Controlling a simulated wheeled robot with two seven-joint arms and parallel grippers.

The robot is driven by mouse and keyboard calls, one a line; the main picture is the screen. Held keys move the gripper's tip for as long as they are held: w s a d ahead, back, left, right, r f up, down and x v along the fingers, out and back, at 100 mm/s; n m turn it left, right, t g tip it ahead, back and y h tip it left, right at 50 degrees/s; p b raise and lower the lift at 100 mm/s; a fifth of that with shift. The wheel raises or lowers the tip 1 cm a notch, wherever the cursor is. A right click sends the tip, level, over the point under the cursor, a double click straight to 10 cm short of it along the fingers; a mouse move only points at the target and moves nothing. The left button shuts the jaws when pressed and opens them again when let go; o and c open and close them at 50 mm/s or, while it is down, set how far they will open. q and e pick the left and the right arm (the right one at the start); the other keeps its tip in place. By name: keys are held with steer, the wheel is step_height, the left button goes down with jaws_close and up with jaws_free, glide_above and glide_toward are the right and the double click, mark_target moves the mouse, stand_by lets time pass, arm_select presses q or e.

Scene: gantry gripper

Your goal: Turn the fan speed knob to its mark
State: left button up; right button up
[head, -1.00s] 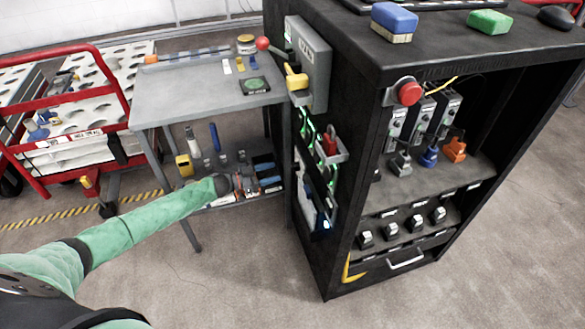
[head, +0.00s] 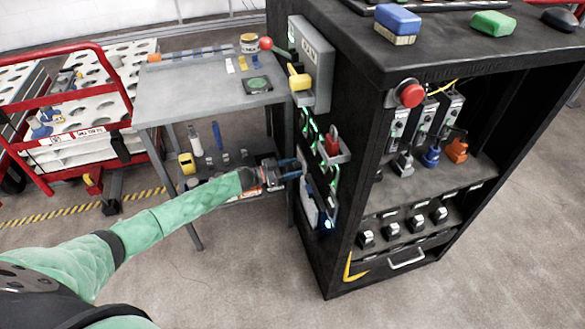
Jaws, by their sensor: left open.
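My left gripper (head: 291,171) is open and empty, with its blue fingers pointing right toward the left side of the black cabinet (head: 345,230). It is near the side panel with green-lit parts (head: 312,137), and I cannot tell whether it touches. On the cabinet's lower front shelf sit several black knobs with pale tops, such as this knob (head: 391,229). My right gripper is not in view.
A red button (head: 411,95) and a red-ball lever (head: 266,44) stick out from the cabinet. A grey two-level cart (head: 185,95) with tools stands to the left of the cabinet, and a red trolley (head: 60,135) stands farther left. The floor in front is clear.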

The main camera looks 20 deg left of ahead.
arm_select(q)
steer(key=c, duration=1)
steer(key=shift+o, duration=0.2)
